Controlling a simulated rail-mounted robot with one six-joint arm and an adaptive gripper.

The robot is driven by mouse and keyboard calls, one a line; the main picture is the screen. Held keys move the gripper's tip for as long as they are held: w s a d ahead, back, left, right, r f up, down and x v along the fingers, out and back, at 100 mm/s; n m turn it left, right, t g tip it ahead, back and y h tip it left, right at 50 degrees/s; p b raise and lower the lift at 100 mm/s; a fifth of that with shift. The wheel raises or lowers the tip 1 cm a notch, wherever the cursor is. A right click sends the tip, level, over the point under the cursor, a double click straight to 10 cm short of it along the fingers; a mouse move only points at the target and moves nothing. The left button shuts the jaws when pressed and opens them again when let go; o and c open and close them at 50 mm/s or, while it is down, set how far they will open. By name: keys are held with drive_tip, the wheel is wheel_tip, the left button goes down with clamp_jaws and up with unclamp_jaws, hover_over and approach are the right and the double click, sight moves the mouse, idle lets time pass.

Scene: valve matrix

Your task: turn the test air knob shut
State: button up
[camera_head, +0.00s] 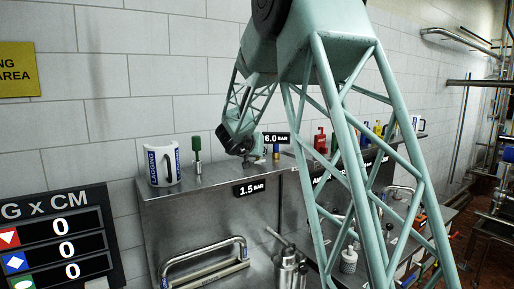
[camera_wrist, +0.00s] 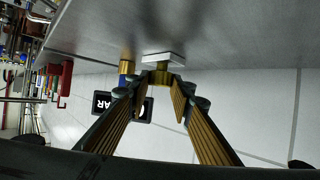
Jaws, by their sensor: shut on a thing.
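In the wrist view a brass-coloured fitting (camera_wrist: 161,77) on a pale square base (camera_wrist: 162,59) stands on the steel surface, between the tips of my gripper (camera_wrist: 162,88). I take it to be the test air knob; no label on it is legible. The ridged fingers lie either side of it and my gripper is shut on it. The fingertips hide part of it, so its turn position cannot be told. In the head view my gripper (camera_head: 241,150) is low at the steel bench top, and hides the knob.
A blue and brass fitting (camera_wrist: 126,68) stands close beside the gripped one, near a black BAR sign (camera_wrist: 104,103). In the head view a green-handled fitting (camera_head: 197,146) and a white holder (camera_head: 161,161) stand left on the steel bench (camera_head: 215,185).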

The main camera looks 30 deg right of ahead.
drive_tip(key=shift+w+a+r+m+g+h+p, duration=0.15)
drive_tip(key=shift+m+g+h+p, duration=0.25)
drive_tip(key=shift+p, duration=1.1)
drive_tip(key=shift+d+r+m+g+h+p, duration=0.1)
drive_tip(key=shift+m+g+h+p, duration=0.25)
drive_tip(key=shift+p, duration=1.2)
drive_tip(key=shift+w+a+r+m+g+h+p, duration=0.2)
drive_tip(key=shift+m+h+p, duration=0.3)
drive_tip(key=shift+p, duration=1)
drive_tip(key=m+g+h+p, duration=0.1)
drive_tip(key=p, duration=0.3)
drive_tip(key=shift+d+f+m+g+p, duration=0.1)
drive_tip(key=shift+m+g+p, duration=0.25)
drive_tip(key=shift+f, duration=0.15)
drive_tip(key=o, duration=0.9)
drive_tip(key=shift+s, duration=0.1)
drive_tip(key=shift+f, duration=0.15)
drive_tip(key=shift+v, duration=6.05)
